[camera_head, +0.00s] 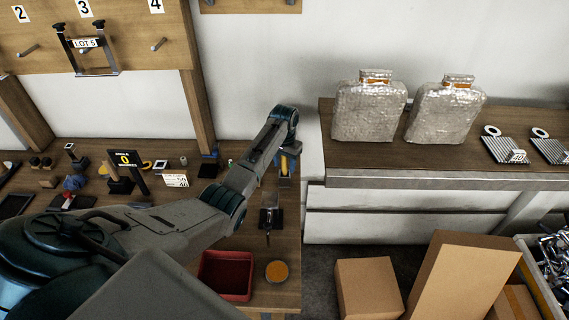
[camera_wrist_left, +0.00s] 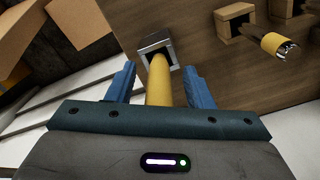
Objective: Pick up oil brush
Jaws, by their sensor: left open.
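The yellow handle (camera_wrist_left: 159,82) of what looks like the oil brush stands in a square metal-rimmed holder (camera_wrist_left: 157,46) in the left wrist view. Its bristle end is hidden. My left gripper (camera_wrist_left: 160,78) is open, with one blue finger on each side of the handle and a gap visible on both sides. In the head view my left gripper (camera_head: 287,152) reaches down over the back right of the wooden bench, and the yellow handle (camera_head: 284,164) shows just below it. My right gripper is not in view.
Another yellow-handled tool (camera_wrist_left: 277,43) shows beside a wooden block. On the bench are a dark stand (camera_head: 269,217), a red tray (camera_head: 226,275) and an orange round dish (camera_head: 277,271). A counter (camera_head: 450,180) and cardboard boxes (camera_head: 366,288) stand to the right.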

